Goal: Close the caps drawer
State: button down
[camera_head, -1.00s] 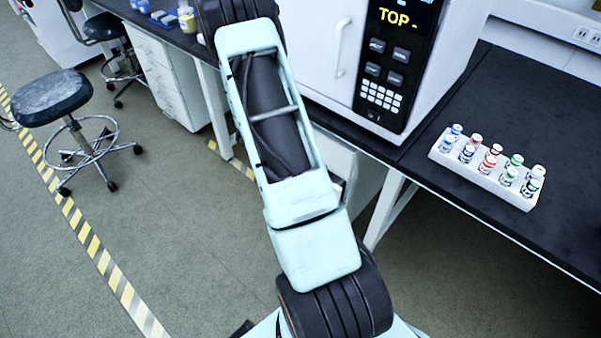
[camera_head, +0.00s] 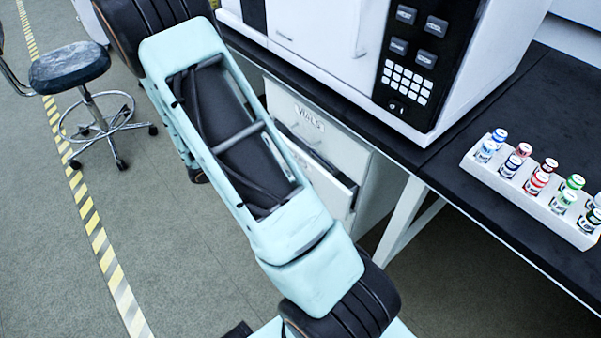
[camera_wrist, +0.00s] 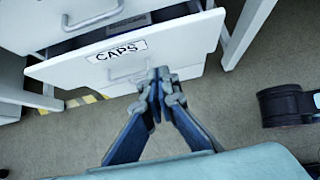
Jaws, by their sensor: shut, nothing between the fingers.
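The caps drawer (camera_wrist: 190,42) has a white front with a CAPS label and a handle below it. It stands pulled out, with its dark inside showing above the front in the wrist view. In the head view its front (camera_head: 338,192) shows partly behind my arm. My gripper (camera_wrist: 160,74) is shut and empty, its fingertips over the lower part of the drawer front in the picture. I cannot tell whether they touch it. My gripper is not visible in the head view.
The white cabinet's drawer above (camera_head: 307,117) is labelled VIALS. A white table leg (camera_head: 400,222) stands to its right. On the black bench are a white instrument (camera_head: 320,30) and a white rack (camera_head: 535,203) of several vials. A stool (camera_head: 70,66) stands left on open floor.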

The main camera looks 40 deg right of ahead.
aim_at(317, 172)
jog(key=shift+d+r+b+x, duration=0.35)
jog(key=shift+b+x, duration=0.35)
jog(key=shift+x, duration=1.35)
jog(key=shift+d+r+b+x, duration=0.3)
jog(key=shift+b+x, duration=0.35)
jog(key=shift+x, duration=1.4)
jog(key=shift+d+r+b+x, duration=0.35)
jog(key=shift+b+x, duration=0.35)
jog(key=shift+x, duration=1.35)
